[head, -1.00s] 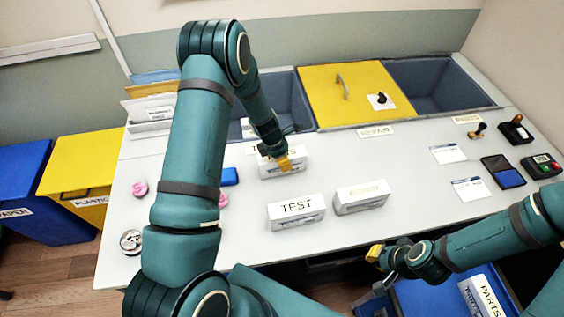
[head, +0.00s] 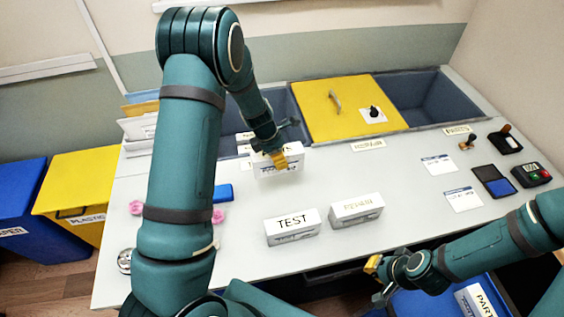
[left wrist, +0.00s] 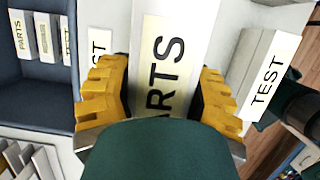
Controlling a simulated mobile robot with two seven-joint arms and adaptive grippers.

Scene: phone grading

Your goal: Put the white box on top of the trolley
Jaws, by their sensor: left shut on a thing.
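My left gripper (head: 279,158) is shut on a white box (head: 265,168) and holds it above the back middle of the grey-white table. In the left wrist view the box's label (left wrist: 168,65) reads partly as "ARTS", between the yellow fingertips of my left gripper (left wrist: 165,100). A blue surface, apparently the trolley (head: 415,306), lies below the table's front edge at lower right. A white box labelled PARTS (head: 474,300) rests on it, partly cut off. My right gripper (head: 376,281) hangs over the blue surface, looking open and empty.
A white TEST box (head: 292,226) and another white box (head: 356,209) stand on the table's front middle. Behind are grey bins (head: 428,98) and a yellow lid (head: 330,110). Stamps, cards and a device (head: 532,175) lie right; pink pieces (head: 217,216) lie left.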

